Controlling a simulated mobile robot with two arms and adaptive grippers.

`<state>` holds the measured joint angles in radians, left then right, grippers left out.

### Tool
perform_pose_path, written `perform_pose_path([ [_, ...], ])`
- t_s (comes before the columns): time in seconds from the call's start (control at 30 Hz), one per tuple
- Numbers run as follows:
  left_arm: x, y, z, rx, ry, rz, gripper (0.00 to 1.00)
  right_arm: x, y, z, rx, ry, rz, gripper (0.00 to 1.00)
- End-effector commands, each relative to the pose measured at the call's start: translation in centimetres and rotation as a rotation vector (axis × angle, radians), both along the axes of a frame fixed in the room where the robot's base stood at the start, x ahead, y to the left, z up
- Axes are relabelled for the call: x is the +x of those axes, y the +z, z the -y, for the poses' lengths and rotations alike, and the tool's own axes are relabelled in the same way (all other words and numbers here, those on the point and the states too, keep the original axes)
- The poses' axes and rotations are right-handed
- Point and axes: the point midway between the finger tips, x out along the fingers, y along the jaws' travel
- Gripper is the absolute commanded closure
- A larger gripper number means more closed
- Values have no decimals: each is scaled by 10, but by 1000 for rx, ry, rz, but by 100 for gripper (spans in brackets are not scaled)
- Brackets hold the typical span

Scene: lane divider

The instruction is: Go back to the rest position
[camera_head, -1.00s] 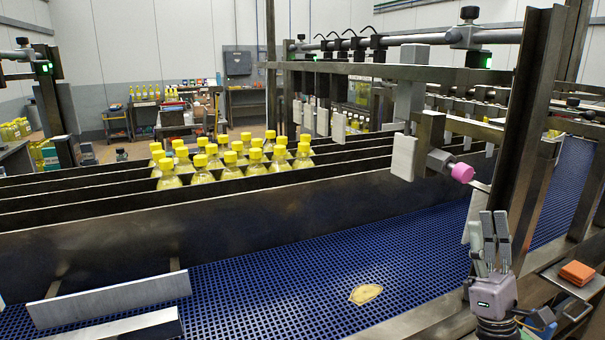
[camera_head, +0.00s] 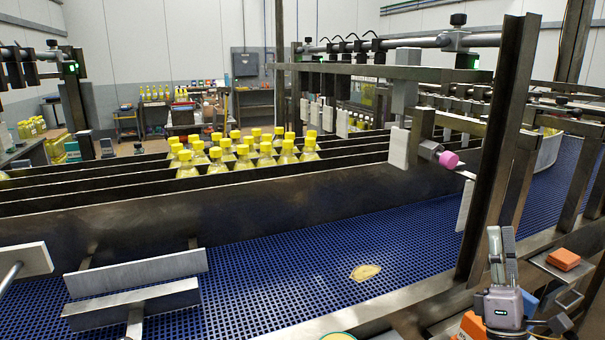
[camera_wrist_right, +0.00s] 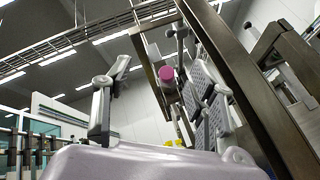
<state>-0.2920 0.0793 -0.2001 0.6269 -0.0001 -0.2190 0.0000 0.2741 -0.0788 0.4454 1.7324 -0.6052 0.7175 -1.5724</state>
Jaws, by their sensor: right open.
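My right gripper (camera_head: 503,245) is at the lower right in the head view, pointing upward beside a dark steel post and in front of the conveyor's near rail. Its fingers also show in the right wrist view (camera_wrist_right: 160,85), spread apart with nothing between them. In that view the steel post rises close on the right, and a pink knob (camera_wrist_right: 166,74) shows beyond the fingers. My left gripper is not in view.
Yellow-capped bottles (camera_head: 240,150) stand between the lane dividers (camera_head: 80,205). A tan patch (camera_head: 365,272) lies on the blue conveyor (camera_head: 300,270). The pink knob (camera_head: 448,159) sticks out from the frame. Orange blocks (camera_head: 563,259) lie on a small side shelf right of my gripper.

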Motion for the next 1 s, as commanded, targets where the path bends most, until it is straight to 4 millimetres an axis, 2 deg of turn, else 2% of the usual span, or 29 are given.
perform_pose_path([
  [0.17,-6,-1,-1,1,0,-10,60,6,-26,11,188,91,-146,48],
  [0.27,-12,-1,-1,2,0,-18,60,9,-51,16,350,160,-255,48],
  [0.37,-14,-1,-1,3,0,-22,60,9,-88,18,574,237,-394,48],
  [0.53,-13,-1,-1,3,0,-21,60,-8,-170,4,1022,328,-637,48],
  [0.67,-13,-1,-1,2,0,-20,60,-42,-238,-20,1383,331,-813,48],
  [0.7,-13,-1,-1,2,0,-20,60,-57,-259,-30,1496,316,-864,48],
  [0.8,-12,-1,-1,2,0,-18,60,-100,-303,-56,1760,246,-979,48],
  [0.9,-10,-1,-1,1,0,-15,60,-143,-335,-78,1966,149,-1063,48],
  [1.0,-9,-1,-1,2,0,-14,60,-181,-354,-96,2115,46,-1119,48],
])
